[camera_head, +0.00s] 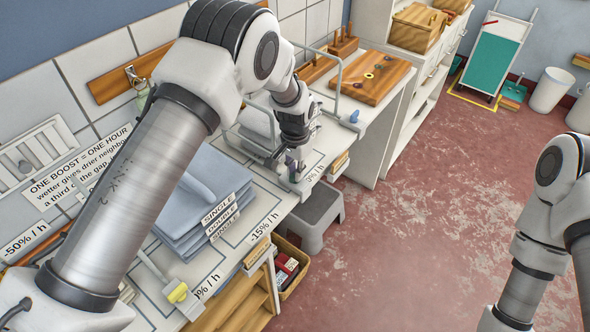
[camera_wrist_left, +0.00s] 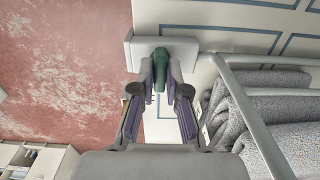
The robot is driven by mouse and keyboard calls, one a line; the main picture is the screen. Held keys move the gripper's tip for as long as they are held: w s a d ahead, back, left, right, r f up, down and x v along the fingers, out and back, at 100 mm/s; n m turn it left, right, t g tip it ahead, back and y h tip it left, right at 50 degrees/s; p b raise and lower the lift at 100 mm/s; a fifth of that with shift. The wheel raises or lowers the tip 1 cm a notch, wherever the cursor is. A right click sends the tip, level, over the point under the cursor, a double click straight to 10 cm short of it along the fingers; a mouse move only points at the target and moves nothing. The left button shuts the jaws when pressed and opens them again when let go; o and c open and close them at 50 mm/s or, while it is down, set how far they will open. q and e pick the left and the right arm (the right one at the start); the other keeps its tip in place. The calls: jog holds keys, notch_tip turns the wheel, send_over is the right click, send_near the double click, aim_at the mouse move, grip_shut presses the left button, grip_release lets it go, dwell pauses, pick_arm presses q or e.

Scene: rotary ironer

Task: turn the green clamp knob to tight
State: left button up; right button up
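The green clamp knob (camera_wrist_left: 160,58) sits on a pale block (camera_wrist_left: 132,50) at the counter's edge in the left wrist view. My left gripper (camera_wrist_left: 161,80) has one finger on each side of the knob and appears closed on it, with the knob's tapered end showing between the fingers. In the head view my left gripper (camera_head: 293,168) is down at the counter's front edge, and the knob is hidden or too small to make out there. My right gripper is out of view; only part of my right arm shows at the right.
A bent metal tube frame (camera_wrist_left: 245,110) with grey rolled cloth (camera_wrist_left: 285,85) stands close to the gripper. Folded blue cloths (camera_head: 190,215) lie on the counter. A grey step stool (camera_head: 312,215) stands below the edge.

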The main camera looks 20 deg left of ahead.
pick_arm(q)
jog(key=o, duration=0.4)
jog(key=shift+f, duration=0.15)
jog(key=shift+w, duration=0.1)
notch_tip(320, 180, up, 12)
dwell(0.3)
